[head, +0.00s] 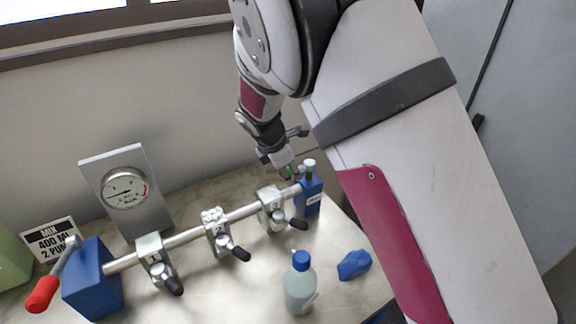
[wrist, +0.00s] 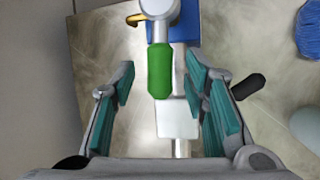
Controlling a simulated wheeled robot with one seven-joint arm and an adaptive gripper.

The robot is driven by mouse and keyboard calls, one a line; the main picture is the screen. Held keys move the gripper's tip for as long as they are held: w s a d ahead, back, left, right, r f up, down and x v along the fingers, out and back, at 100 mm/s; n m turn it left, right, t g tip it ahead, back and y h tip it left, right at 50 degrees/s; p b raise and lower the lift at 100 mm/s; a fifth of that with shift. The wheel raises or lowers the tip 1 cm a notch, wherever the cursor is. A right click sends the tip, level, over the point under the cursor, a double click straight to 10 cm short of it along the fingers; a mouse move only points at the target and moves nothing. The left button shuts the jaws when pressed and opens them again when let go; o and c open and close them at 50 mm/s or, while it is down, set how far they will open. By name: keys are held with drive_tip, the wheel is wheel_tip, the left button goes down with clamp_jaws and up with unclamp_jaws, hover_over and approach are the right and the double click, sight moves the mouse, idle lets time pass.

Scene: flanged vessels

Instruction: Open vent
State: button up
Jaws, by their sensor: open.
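A green handle (wrist: 160,72) with a pale round hub at its top end lies between the open fingers of my gripper (wrist: 165,100) in the wrist view. The fingers are apart from it on both sides. In the head view my gripper (head: 287,165) is over the right end of the pipe, by a blue block (head: 310,196) with a small white label too small to read. Which part is the vent is not readable. The blue block also shows at the top of the wrist view (wrist: 185,28).
A metal pipe (head: 190,236) carries several black-handled valves with number tags. At left are a blue box (head: 92,285) with a red-handled lever (head: 42,293) and a gauge panel (head: 127,190). A bottle (head: 299,287) and a blue crumpled thing (head: 354,264) stand in front.

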drive_tip(key=shift+f, duration=0.1)
clamp_jaws()
